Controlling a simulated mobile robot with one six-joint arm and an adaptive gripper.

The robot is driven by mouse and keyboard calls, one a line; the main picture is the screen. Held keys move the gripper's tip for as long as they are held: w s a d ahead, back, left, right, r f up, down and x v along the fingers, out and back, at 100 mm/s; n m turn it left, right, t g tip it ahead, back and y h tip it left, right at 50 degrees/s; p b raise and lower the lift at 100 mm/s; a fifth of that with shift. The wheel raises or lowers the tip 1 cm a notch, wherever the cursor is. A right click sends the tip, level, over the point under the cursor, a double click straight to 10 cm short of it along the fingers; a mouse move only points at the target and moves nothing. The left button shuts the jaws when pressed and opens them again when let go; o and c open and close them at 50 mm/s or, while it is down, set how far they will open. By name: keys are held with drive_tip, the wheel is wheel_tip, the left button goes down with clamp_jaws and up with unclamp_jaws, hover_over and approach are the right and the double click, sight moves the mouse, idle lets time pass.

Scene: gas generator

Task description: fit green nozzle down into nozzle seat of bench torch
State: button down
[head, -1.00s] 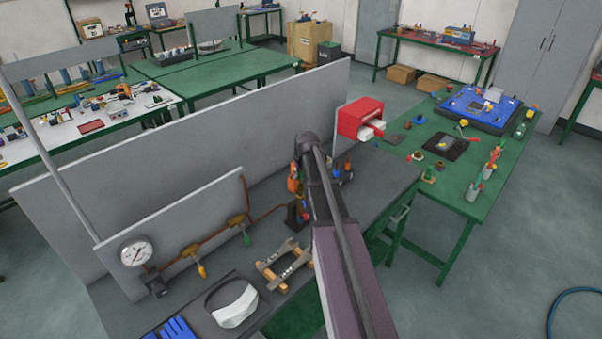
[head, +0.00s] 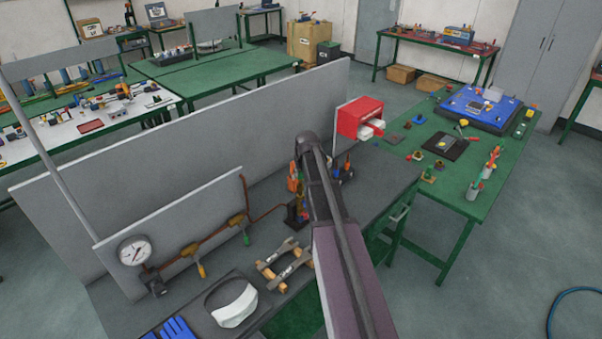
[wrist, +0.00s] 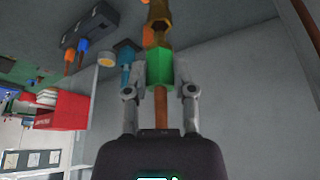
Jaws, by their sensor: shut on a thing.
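In the wrist view my gripper (wrist: 160,76) is shut on the green nozzle (wrist: 159,66), with a grey finger on each side. A copper-brown stem (wrist: 160,105) runs from the green part back between the fingers toward my palm. I cannot tell whether the brass piece belongs to the nozzle or to the torch seat, or whether there is a gap. In the head view my arm hides the gripper and nozzle.
The grey bench has a panel with a pressure gauge (head: 134,251), copper pipe and valves. A white visor (head: 235,303) lies on it. A red cabinet (head: 360,118) stands right of my arm. In the wrist view a blue fitting (wrist: 125,55) stands close left of the nozzle.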

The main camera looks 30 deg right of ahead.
sight(301, 171)
drive_tip(key=shift+f+b, duration=1.4)
drive_tip(key=shift+f, duration=0.05)
drive_tip(key=shift+c, duration=1.9)
unclamp_jaws()
drive_tip(key=shift+r+p, duration=0.3)
wheel_tip(301, 171, up, 8)
drive_tip(key=p, duration=0.8)
drive_tip(key=shift+r, duration=0.25)
